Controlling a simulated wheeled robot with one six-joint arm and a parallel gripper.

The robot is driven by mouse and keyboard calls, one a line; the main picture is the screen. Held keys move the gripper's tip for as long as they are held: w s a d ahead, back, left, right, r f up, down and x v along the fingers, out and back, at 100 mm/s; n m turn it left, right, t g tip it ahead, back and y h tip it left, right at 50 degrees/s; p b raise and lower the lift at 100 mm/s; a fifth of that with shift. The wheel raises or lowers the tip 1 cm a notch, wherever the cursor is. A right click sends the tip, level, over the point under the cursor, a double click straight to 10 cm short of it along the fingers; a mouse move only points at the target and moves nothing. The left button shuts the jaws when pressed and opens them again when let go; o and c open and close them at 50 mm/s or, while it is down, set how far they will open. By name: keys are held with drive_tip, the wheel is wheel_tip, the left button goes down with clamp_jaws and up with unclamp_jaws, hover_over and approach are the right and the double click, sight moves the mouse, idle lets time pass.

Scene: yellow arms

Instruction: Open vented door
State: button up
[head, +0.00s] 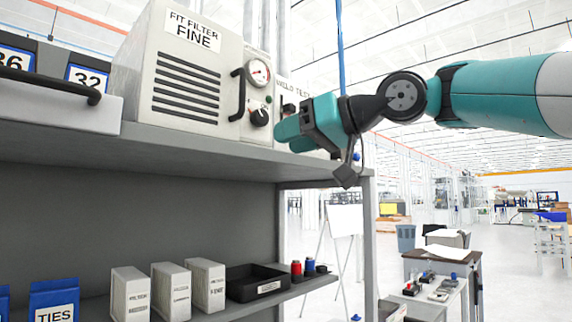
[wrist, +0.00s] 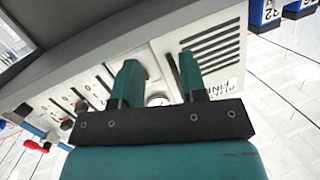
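The vented door (head: 187,85) is the slotted off-white front of a box on the upper shelf, labelled FIT FILTER FINE, and looks closed. Its slots also show at the upper right in the wrist view (wrist: 212,48). A black upright handle (head: 239,95) stands at the right of the slots, beside a round gauge (head: 258,72) and a dark knob (head: 259,117). My gripper (head: 288,128) is right of the handle, apart from it. In the wrist view my gripper's teal fingers (wrist: 159,78) are spread with nothing seen between them but the box front behind.
A second box (head: 288,88), partly hidden by my gripper, stands close right of the filter box. The grey shelf (head: 200,148) runs below. Small boxes (head: 170,292) and a black tray (head: 262,283) are on the lower shelf.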

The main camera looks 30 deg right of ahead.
drive_tip(key=shift+g, duration=0.6)
drive_tip(key=shift+w+a+f, duration=0.1)
drive_tip(key=shift+a+f, duration=0.15)
drive_tip(key=shift+f, duration=0.45)
drive_tip(key=shift+w+a+f, duration=0.1)
drive_tip(key=shift+a+f, duration=0.1)
drive_tip(key=shift+f, duration=0.45)
drive_tip(key=shift+w+a+f, duration=0.1)
drive_tip(key=shift+a+f, duration=0.15)
drive_tip(key=shift+f, duration=0.45)
